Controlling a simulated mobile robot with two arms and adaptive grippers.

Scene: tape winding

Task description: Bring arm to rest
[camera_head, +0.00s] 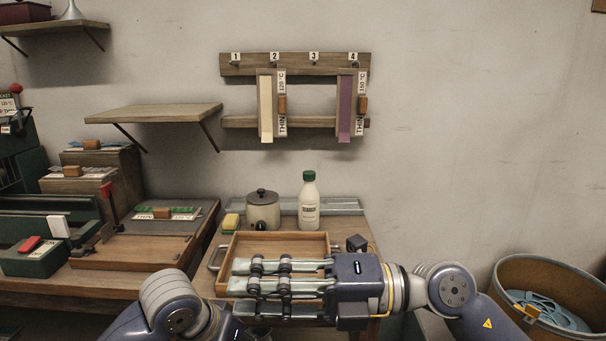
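My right gripper (236,286) reaches in from the right, low in the view, with its fingers pointing left. Its long fingers are straight and spread apart, with nothing seen between them. It is in front of a wooden tray (275,243) on the bench and hides much of the tray's inside. My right arm (450,288) bends down toward the lower right corner. Part of my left arm (172,305) shows at the bottom left; its gripper is out of view.
A white bottle (308,205) with a green cap and a lidded pot (263,212) stand behind the tray. A wooden board with a clip (165,226) lies at left. A round bin (570,280) is at right. Two tape holders hang on the wall rack (310,64).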

